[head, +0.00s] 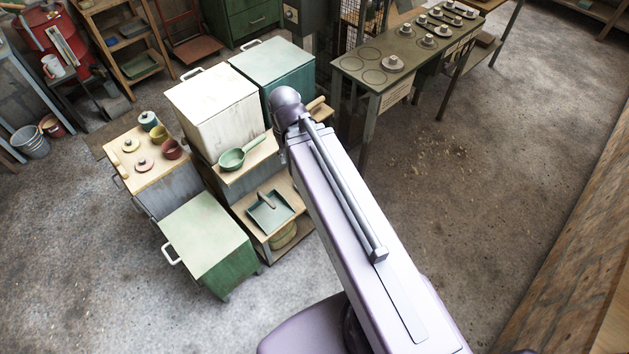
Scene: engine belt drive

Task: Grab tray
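A shallow square grey-green tray (268,212) lies on a low wooden shelf (253,230) left of my arm. A short brown handle-like piece lies across it. I cannot tell whether that piece is part of it. Another green tray-like piece (141,65) sits on the wooden rack at the upper left. My arm reaches up from the bottom right and its visible end is a rounded purple joint beside the teal cabinet. My gripper does not show, and nothing touching the grey-green tray is visible.
A green pan (240,156) stands on the shelf above the tray. A white cabinet (212,105), a teal cabinet (277,66) and a green cabinet (205,236) crowd around. A long workbench (377,77) with round parts stands upper right.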

